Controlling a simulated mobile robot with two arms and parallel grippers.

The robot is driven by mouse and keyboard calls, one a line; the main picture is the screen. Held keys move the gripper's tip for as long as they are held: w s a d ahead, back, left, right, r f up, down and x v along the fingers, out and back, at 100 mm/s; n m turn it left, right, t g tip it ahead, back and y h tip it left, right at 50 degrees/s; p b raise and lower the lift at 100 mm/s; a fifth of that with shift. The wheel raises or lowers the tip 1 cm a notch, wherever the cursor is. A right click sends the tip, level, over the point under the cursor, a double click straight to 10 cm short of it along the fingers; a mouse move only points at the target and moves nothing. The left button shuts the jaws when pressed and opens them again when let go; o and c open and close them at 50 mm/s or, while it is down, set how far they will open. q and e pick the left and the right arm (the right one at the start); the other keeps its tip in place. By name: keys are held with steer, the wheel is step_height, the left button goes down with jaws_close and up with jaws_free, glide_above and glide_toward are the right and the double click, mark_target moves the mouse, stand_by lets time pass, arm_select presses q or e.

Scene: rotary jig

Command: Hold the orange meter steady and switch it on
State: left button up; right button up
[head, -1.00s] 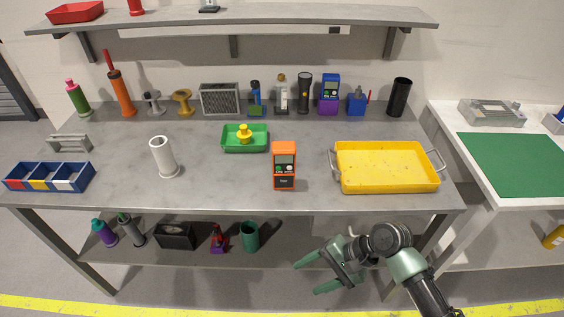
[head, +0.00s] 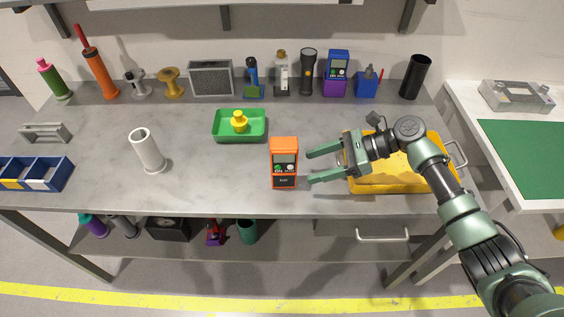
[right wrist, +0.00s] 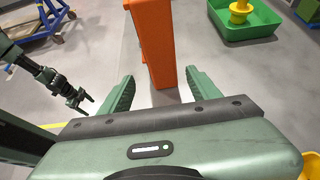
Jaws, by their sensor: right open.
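The orange meter (head: 284,163) stands upright near the front edge of the grey table, its screen and green button facing the front. My right gripper (head: 311,167) is open just to the right of the meter, its two fingers pointing at the meter's side. In the right wrist view the orange meter (right wrist: 156,40) rises ahead, between the lines of the two open fingers (right wrist: 160,77), with nothing gripped. My left gripper (right wrist: 78,97) shows small at the left of the right wrist view, away from the meter; its jaws are too small to judge.
A green tray (head: 219,134) with a yellow piece (head: 239,122) lies behind and left of the meter. A white cylinder (head: 147,149) stands further left. The yellow tray (head: 400,186) lies under my right arm. Several tools line the table's back, including a blue-and-purple meter (head: 336,73).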

mark_target(288, 174)
steer(key=b+x, duration=0.1)
steer(key=x, duration=0.1)
steer(key=b+x, duration=0.2)
steer(key=shift+a+f, duration=0.1)
steer(key=shift+f, duration=0.35)
steer(key=a, duration=0.1)
steer(key=a+p, duration=0.1)
steer(key=shift+a+f, duration=0.7)
steer(key=shift+a, duration=0.2)
arm_select(q)
step_height(288, 174, down, 3)
steer(key=shift+w+r, duration=0.1)
steer(key=shift+r, duration=0.05)
arm_select(e)
steer(key=c, duration=1)
arm_select(q)
jaws_close()
